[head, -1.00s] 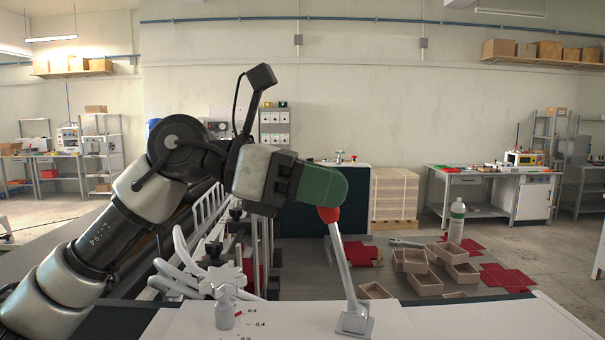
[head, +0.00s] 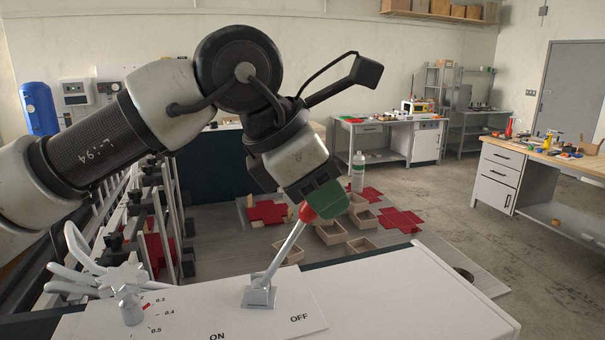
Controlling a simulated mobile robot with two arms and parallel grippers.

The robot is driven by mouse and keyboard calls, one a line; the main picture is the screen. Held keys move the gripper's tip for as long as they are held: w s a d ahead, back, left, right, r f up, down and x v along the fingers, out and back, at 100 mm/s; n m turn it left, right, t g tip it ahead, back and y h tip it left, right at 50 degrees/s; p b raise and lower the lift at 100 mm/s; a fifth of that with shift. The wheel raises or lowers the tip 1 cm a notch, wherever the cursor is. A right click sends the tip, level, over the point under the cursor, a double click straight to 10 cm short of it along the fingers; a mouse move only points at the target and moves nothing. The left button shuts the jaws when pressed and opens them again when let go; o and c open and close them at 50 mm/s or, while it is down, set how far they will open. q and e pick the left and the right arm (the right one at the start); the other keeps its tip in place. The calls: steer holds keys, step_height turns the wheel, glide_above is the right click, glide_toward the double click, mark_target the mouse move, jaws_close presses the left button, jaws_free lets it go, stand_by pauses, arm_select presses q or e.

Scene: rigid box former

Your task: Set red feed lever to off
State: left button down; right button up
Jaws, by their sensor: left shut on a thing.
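The feed lever (head: 286,248) is a metal rod with a red knob (head: 307,212), standing on a square metal base on the white panel. It leans to the right, towards the OFF mark (head: 299,318); the ON mark (head: 217,336) is to the left of it. My left gripper (head: 315,208) has come down from above and is shut on the red knob; its green fingers hide part of the knob. My right gripper is not in view.
A knob (head: 130,306) with a number scale is on the panel at the left, near pale hoses. Small open boxes (head: 332,232) and red flat blanks (head: 401,221) lie on the surface behind. A white bottle (head: 358,172) stands there. The panel right of OFF is clear.

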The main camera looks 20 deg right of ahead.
arm_select(q)
steer(key=shift+s+d+f+y, duration=0.1)
steer(key=shift+d+f+y, duration=0.1)
steer(key=shift+d+y, duration=0.1)
steer(key=shift+f, duration=0.15)
steer(key=c, duration=1.1)
jaws_free()
steer(key=shift+o, duration=0.9)
steer(key=shift+d, duration=0.2)
steer(key=shift+a+r, duration=0.25)
steer(key=b+v, duration=0.2)
steer(key=v, duration=0.8)
